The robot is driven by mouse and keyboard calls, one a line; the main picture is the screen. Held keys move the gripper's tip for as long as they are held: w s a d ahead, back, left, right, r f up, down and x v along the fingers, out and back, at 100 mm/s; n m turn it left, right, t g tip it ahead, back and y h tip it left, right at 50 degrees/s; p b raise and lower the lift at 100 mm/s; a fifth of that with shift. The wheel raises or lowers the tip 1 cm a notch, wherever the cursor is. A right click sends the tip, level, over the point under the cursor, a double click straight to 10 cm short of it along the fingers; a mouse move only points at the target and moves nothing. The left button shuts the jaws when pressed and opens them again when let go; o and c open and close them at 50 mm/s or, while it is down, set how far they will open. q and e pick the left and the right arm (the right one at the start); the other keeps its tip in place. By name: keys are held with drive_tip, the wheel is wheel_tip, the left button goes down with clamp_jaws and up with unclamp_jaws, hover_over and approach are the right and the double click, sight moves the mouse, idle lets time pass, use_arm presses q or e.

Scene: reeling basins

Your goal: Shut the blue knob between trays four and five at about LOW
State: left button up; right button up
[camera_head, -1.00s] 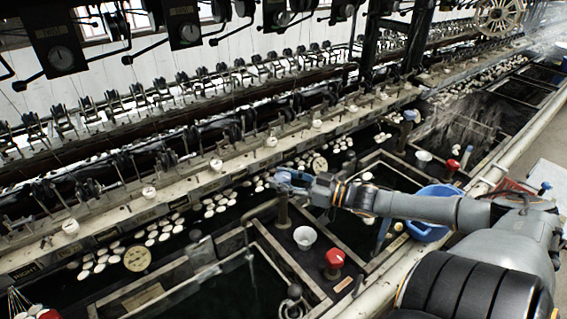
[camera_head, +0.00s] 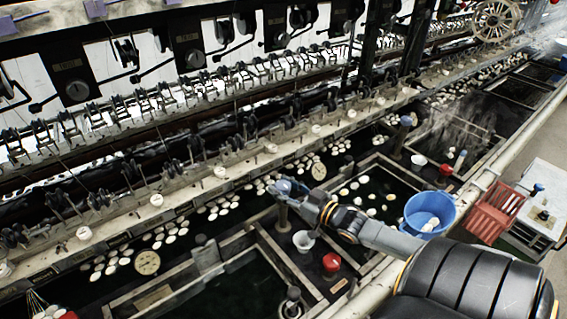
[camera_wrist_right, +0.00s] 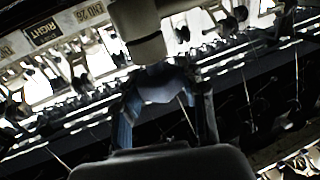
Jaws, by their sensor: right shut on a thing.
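The blue knob (camera_head: 283,184) tops a dark post (camera_head: 283,215) on the divider between two basins. My right gripper (camera_head: 289,188) reaches in from the right and is shut on the knob, its fingers around it. In the right wrist view the blue knob (camera_wrist_right: 160,84) sits between the two fingers of my right gripper (camera_wrist_right: 163,100). Any LOW marking or pointer on the knob is too small or hidden to read. My left gripper is not in view.
A red knob (camera_head: 331,262) and a white cup (camera_head: 304,240) stand on the divider close to my right forearm. A blue bucket (camera_head: 428,212), a red crate (camera_head: 495,212) and a white stand (camera_head: 541,196) are at the right. Another blue knob (camera_head: 406,120) stands farther back.

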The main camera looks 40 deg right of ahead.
sight(284, 184)
drive_tip(key=o, duration=1.2)
wheel_tip(284, 184, up, 10)
drive_tip(key=shift+f, duration=0.1)
